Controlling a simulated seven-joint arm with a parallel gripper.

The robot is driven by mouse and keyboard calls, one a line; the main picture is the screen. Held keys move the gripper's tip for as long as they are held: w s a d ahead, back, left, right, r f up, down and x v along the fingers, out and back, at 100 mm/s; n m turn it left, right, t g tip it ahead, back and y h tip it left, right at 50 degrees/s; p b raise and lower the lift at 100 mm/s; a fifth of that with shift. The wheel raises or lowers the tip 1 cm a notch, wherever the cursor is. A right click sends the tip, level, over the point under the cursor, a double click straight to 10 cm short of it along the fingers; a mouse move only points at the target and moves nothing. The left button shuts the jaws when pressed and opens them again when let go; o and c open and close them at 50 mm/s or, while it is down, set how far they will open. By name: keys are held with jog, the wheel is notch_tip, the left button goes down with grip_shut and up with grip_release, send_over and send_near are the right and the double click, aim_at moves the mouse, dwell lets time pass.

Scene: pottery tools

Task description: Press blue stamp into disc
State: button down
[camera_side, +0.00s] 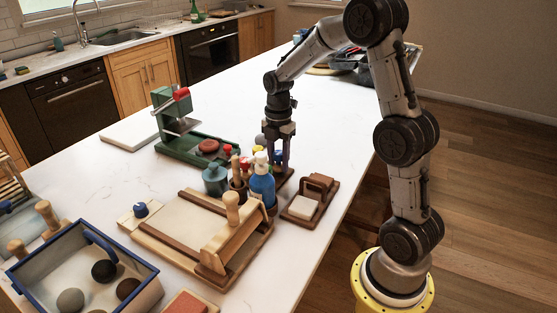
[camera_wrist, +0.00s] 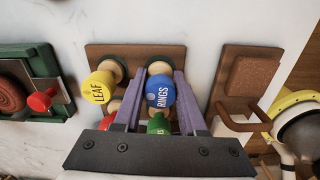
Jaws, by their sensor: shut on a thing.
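The blue stamp marked RINGS (camera_wrist: 160,93) stands between the two purple fingers of my gripper (camera_wrist: 159,82) in the wrist view, and they are shut on it. It is still at the brown stamp rack (camera_wrist: 112,52). The yellow LEAF stamp (camera_wrist: 98,88) is just left of the fingers, and a green stamp (camera_wrist: 159,125) is nearer, partly hidden by my gripper. In the side view my gripper (camera_side: 278,168) points down at the rack behind the bottles. The reddish clay disc (camera_side: 208,146) lies on the green press (camera_side: 188,150), left of my gripper; part of it shows in the wrist view (camera_wrist: 9,96).
A blue bottle (camera_side: 262,182) and a tool jar stand close in front of my gripper. A wooden slab board (camera_side: 185,232) and a blue-rimmed bin (camera_side: 140,268) are nearer.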

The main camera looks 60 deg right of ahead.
jog(key=shift+f, duration=0.25)
jog(key=shift+c, duration=1.9)
grip_release()
jog(key=shift+r, duration=0.1)
